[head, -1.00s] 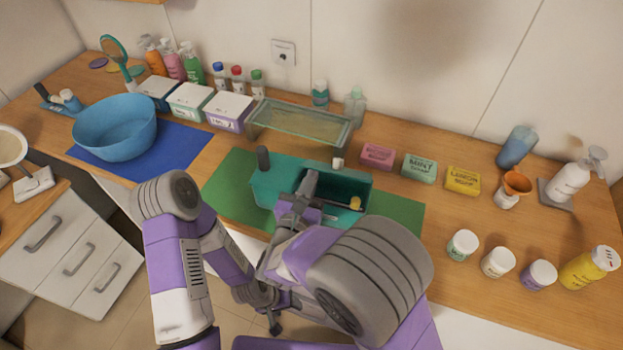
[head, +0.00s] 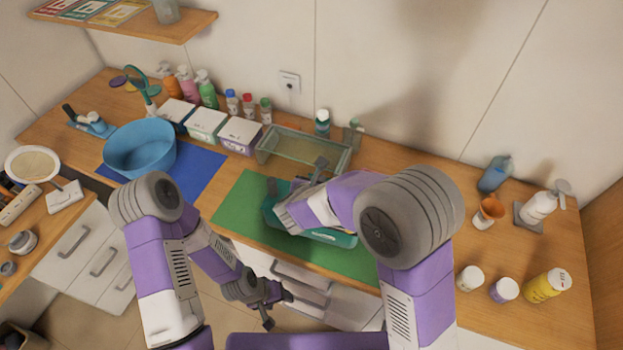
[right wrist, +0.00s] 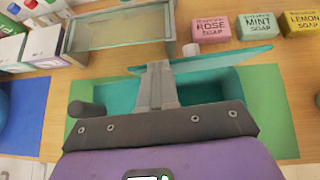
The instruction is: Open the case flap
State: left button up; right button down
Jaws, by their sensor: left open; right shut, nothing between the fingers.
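The teal case (head: 334,237) sits on the green mat, mostly hidden behind my right arm in the head view. In the right wrist view the case (right wrist: 222,87) shows an open teal interior. A thin see-through teal flap (right wrist: 215,61) stands tilted up along its far side. My right gripper (right wrist: 157,66) is shut and empty, its fingertips at the near face of the flap; I cannot tell whether they touch. The right fingertips (head: 320,163) also show past my arm in the head view. My left gripper (head: 279,309) is open and empty, low before the counter's front.
A glass-sided tray (head: 303,150) stands just behind the case. Several soaps, among them the rose soap (right wrist: 210,30), lie behind it to the right. A dark post (right wrist: 86,109) stands at the case's left. The blue mat (head: 205,175) has free room beside the bowl (head: 140,150).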

pick_arm(q)
notch_tip(320, 180, up, 2)
jog(key=shift+p, duration=0.75)
pick_arm(e)
jog(key=shift+w+d+r+g, duration=0.15)
jog(key=shift+w+d+g, duration=0.05)
jog(key=shift+w+g, duration=0.2)
